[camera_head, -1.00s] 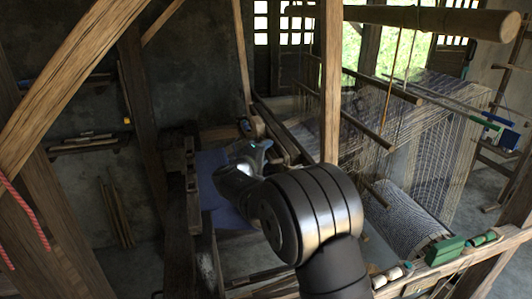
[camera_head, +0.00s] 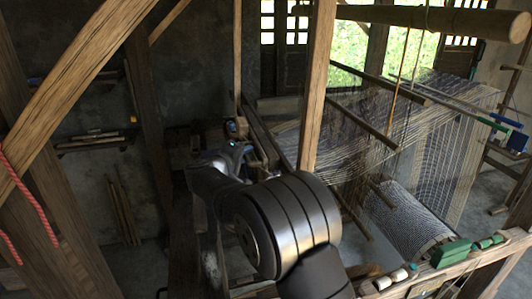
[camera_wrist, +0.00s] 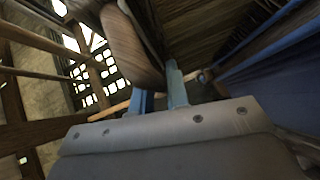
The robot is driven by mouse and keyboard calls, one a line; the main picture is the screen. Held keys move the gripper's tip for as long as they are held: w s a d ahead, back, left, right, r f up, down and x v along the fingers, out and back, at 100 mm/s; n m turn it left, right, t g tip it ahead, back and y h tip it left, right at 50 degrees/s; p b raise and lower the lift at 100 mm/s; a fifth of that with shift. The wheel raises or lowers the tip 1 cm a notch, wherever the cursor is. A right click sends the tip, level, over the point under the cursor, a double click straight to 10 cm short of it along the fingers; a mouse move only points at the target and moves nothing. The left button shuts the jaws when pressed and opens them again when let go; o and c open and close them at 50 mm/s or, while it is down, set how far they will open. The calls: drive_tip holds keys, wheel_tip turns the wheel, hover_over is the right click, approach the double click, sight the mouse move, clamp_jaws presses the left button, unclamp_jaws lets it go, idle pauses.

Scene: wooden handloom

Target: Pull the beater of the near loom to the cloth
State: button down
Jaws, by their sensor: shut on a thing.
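The beater (camera_head: 262,135) of the near loom is a dark wooden bar left of the upright post in the head view. In the wrist view a rounded wooden piece (camera_wrist: 133,48), apparently part of the beater, rises between the fingers. My gripper (camera_head: 236,150) is at the beater's near end, and its two blue-grey fingers show in the wrist view (camera_wrist: 158,96), shut on the wood. The blue cloth (camera_wrist: 275,88) hangs at the right of the wrist view, beside the fingers. My arm hides the cloth in the head view.
A wooden post (camera_head: 318,85) stands just right of the beater. Warp threads (camera_head: 345,135) spread behind it. A second patterned cloth (camera_head: 408,215) lies at the right, with a green block (camera_head: 450,252) on the front rail. A slanting beam (camera_head: 75,80) crosses the left.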

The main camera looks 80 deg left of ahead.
drive_tip(key=s+r+g, duration=0.1)
drive_tip(key=s, duration=0.5)
drive_tip(key=shift+s+r+m, duration=0.25)
drive_tip(key=shift+s+m, duration=0.05)
drive_tip(key=shift+s, duration=0.1)
drive_tip(key=shift+a, duration=0.1)
drive_tip(key=c, duration=1.4)
unclamp_jaws()
drive_tip(key=shift+s, duration=0.2)
drive_tip(key=shift+w+f, duration=0.15)
drive_tip(key=shift+w, duration=0.1)
drive_tip(key=v, duration=1.7)
drive_tip(key=shift+s+r, duration=0.3)
